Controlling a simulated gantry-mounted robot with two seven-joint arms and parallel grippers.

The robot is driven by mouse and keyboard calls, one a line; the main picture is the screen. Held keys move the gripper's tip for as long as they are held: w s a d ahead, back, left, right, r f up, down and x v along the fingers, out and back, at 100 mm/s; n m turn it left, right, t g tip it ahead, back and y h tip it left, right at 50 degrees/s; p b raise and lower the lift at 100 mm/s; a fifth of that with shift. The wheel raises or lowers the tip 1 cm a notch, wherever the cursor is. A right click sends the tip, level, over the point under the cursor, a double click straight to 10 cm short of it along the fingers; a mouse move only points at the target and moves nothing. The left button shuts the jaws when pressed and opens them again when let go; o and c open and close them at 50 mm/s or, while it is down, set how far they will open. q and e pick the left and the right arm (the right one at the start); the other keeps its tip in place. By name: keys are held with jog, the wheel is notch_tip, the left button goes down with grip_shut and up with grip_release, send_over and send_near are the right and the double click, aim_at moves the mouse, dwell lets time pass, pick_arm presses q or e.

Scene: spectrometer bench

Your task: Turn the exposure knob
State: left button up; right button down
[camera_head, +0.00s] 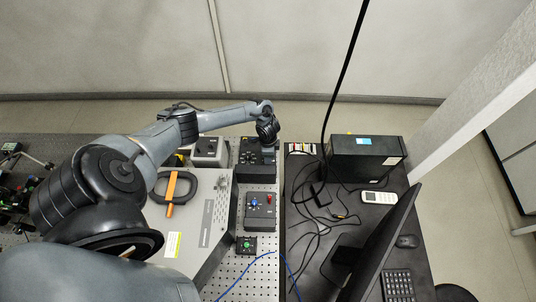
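My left arm reaches in from the left, and its gripper (268,134) is over the far edge of a black control box (256,168). The fingers are small and dark, so I cannot tell whether they are open or touching the box. The gripper hides part of this box. A grey control box (262,218) nearer has a blue knob (254,202) and a red knob or button (269,198). A small dark box (246,245) with a green knob or button sits nearer still. No label is readable, so I cannot tell which is the exposure knob. My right gripper is not in view.
A large grey instrument (205,215) with a black-and-orange handle (173,190) stands left of the boxes. A perforated plate (262,270) lies under them. At right, a desk holds loose cables, a black unit (366,158), a white remote (379,197) and a monitor (385,245).

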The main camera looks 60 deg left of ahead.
pick_arm(q)
notch_tip(320, 180, up, 11)
jog(key=shift+f, duration=0.2)
dwell(0.3)
dwell(0.3)
